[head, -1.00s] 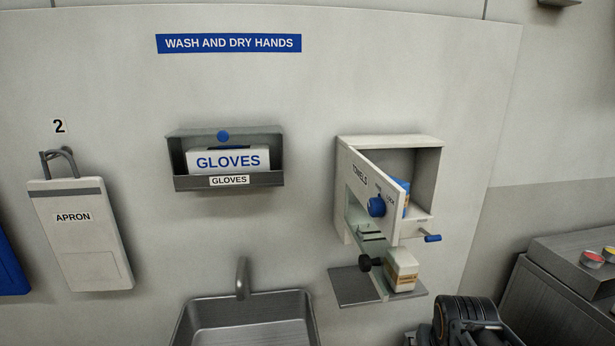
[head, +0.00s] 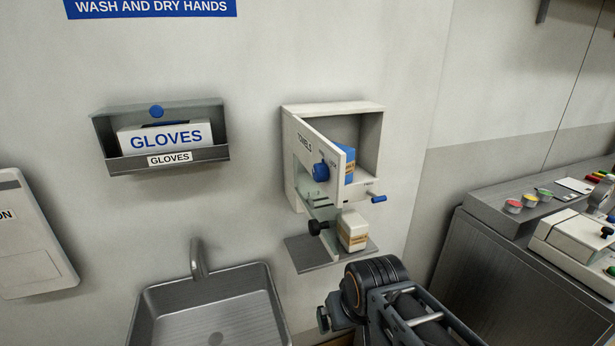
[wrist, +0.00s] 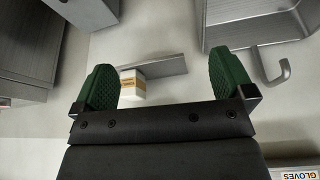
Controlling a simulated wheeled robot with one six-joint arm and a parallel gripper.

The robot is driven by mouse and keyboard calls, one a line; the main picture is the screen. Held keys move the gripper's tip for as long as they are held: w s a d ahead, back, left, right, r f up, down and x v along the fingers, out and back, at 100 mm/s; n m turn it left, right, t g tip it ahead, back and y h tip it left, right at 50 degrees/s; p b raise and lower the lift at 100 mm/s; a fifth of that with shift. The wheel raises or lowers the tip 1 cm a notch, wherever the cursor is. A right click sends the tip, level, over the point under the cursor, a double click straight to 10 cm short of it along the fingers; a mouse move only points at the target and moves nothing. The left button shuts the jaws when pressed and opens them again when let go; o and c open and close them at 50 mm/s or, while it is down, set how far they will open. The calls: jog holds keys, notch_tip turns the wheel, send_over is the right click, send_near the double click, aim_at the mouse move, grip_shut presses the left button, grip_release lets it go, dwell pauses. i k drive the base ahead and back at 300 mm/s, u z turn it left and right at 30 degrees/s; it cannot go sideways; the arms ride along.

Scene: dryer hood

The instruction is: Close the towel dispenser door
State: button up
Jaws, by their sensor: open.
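The towel dispenser (head: 289,165) is a white box on the wall, right of the gloves holder. Its door (head: 316,150), labelled TOWELS with a blue knob (head: 321,172), is hinged on the left and stands ajar. A blue packet (head: 347,165) shows inside behind the door edge. A blue-tipped lever (head: 378,199) sticks out at the lower right. My arm shows below the dispenser in the head view, its fingertips hidden there. In the wrist view my gripper (wrist: 172,88) is open and empty, its green pads apart.
A grey shelf (head: 300,258) under the dispenser bears a small white-and-tan box (head: 353,230), which also shows between the pads in the wrist view (wrist: 132,85). A black knob (head: 318,227) is beside it. A sink (head: 150,300) is lower left; a cluttered counter (head: 480,210) is right.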

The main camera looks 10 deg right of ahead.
aim_at(309, 147)
jog(key=z, duration=0.05)
jog(key=k, duration=1.15)
jog(key=u, duration=1.05)
jog(key=i, duration=1.05)
jog(key=u, duration=0.45)
